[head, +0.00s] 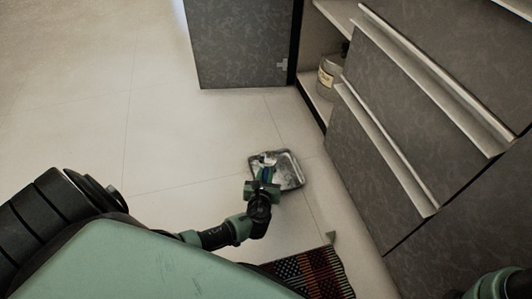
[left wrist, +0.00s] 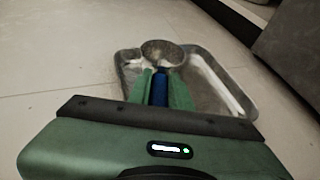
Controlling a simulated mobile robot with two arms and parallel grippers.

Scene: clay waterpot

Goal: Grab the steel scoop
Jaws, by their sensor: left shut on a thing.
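The steel scoop (left wrist: 162,53) has a round grey bowl and a blue handle (left wrist: 160,90). My left gripper (left wrist: 161,78) is shut on the blue handle, with one green finger on each side of it. The scoop's bowl lies beyond the fingertips, over a shallow metal tray (left wrist: 218,82). In the head view, the left gripper (head: 264,176) is over the near side of the tray (head: 292,168), and the scoop is small and partly hidden there. I cannot tell whether the scoop touches the tray. My right gripper is out of view.
Grey drawers (head: 405,110) stand on the right. An open cabinet door (head: 238,45) is at the back, with a labelled jar (head: 328,77) on the shelf beside it. A patterned mat (head: 312,273) lies near the front. The tiled floor to the left is clear.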

